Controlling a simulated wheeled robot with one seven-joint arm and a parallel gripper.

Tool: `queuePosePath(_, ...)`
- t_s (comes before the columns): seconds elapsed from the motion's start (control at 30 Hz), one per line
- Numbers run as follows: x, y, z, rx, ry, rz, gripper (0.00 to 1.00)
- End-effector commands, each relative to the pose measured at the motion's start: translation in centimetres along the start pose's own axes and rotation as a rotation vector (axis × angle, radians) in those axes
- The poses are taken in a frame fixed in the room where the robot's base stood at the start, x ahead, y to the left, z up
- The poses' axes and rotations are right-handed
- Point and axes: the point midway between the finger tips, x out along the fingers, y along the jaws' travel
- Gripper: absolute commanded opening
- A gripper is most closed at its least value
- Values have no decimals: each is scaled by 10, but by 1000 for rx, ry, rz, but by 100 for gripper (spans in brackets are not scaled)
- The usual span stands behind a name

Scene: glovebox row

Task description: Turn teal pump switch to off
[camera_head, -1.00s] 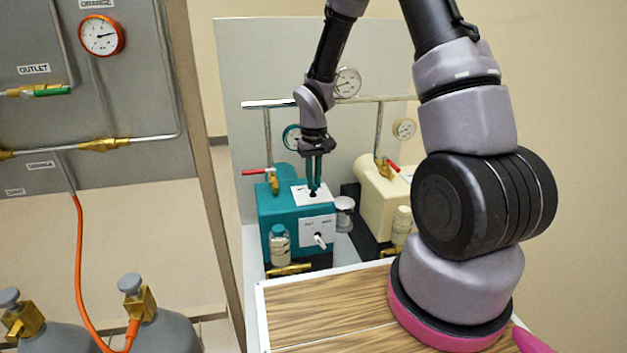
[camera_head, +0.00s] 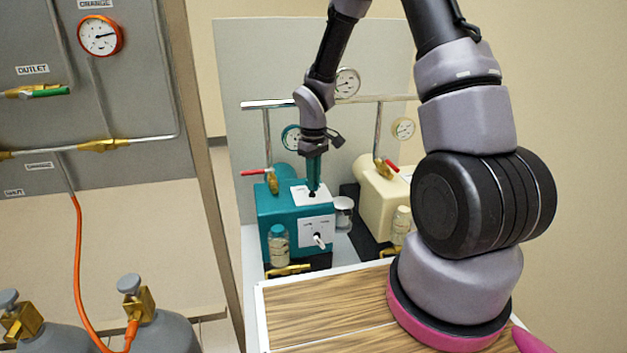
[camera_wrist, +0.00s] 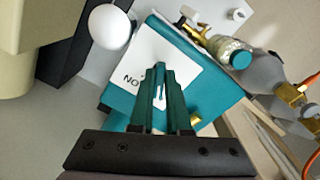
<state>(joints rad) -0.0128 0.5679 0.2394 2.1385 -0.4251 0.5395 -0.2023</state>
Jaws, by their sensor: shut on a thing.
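The teal pump (camera_head: 285,206) stands on the bench in the head view, and its teal body also shows in the wrist view (camera_wrist: 212,98). A white plate (camera_head: 300,195) on its top carries a small dark switch (camera_head: 312,194). My gripper (camera_head: 313,188) points straight down at this switch, its teal fingers shut on it. In the wrist view my gripper (camera_wrist: 161,82) is over the white plate (camera_wrist: 150,52), where the letters "NO" or "ON" show beside the fingers. The fingers mostly hide the switch, so its setting cannot be read.
The pump's front has a white panel with a pale knob (camera_head: 319,241). A glass jar (camera_head: 279,246) stands at its front left, and a red-handled valve (camera_head: 268,173) rises behind. A cream pump (camera_head: 385,190) is close on the right. A wooden-topped surface (camera_head: 325,305) lies in front.

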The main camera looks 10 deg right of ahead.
Motion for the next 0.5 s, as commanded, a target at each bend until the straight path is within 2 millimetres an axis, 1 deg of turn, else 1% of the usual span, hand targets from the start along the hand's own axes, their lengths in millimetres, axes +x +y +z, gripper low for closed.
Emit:
queuePosePath(0.13, 0, 0, 0, -1, 2, 1, 0)
queuePosePath(0.17, 0, 0, 0, -1, 2, 1, 23)
queuePosePath(0.2, 0, 0, 0, -1, 2, 1, 38)
queuePosePath(0.23, 0, 0, 0, -1, 2, 1, 45)
queuePosePath(0.5, 0, 0, 0, 0, 1, 1, 45)
